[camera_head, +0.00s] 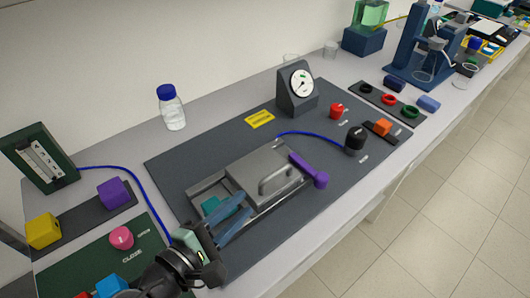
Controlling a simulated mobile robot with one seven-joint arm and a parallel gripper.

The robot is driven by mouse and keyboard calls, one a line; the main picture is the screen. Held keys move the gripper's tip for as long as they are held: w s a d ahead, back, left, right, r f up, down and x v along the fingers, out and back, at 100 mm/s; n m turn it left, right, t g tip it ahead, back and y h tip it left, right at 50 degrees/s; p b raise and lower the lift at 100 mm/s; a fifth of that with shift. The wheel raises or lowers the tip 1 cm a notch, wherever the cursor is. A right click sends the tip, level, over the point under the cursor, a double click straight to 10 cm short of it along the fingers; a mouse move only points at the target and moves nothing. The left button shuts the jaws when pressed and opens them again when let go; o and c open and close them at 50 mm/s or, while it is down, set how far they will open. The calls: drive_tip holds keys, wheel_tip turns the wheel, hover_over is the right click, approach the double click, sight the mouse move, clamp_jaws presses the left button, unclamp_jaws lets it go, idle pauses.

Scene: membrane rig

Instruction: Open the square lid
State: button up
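The square lid (250,163) is a grey metal plate with a raised bar handle (280,179) on top. It lies flat over the right part of a metal rig frame (268,212). A purple lever (308,169) lies along the lid's right side; I cannot tell whether it presses on the lid. A teal piece (212,205) shows in the frame left of the lid. My gripper (246,203) is at the front left of the lid, its two blue fingers apart with nothing visible between them. The fingers hide part of the frame and the teal piece.
A dial gauge (297,90) stands behind the rig. A bottle (171,109) stands behind left. The dark mat (190,160) has free room.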

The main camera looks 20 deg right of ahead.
sight(270, 180)
drive_tip(key=p+x, duration=0.1)
drive_tip(key=x, duration=1.2)
drive_tip(key=shift+s+d, duration=0.1)
drive_tip(key=shift+s, duration=0.1)
clamp_jaws()
idle(0.9)
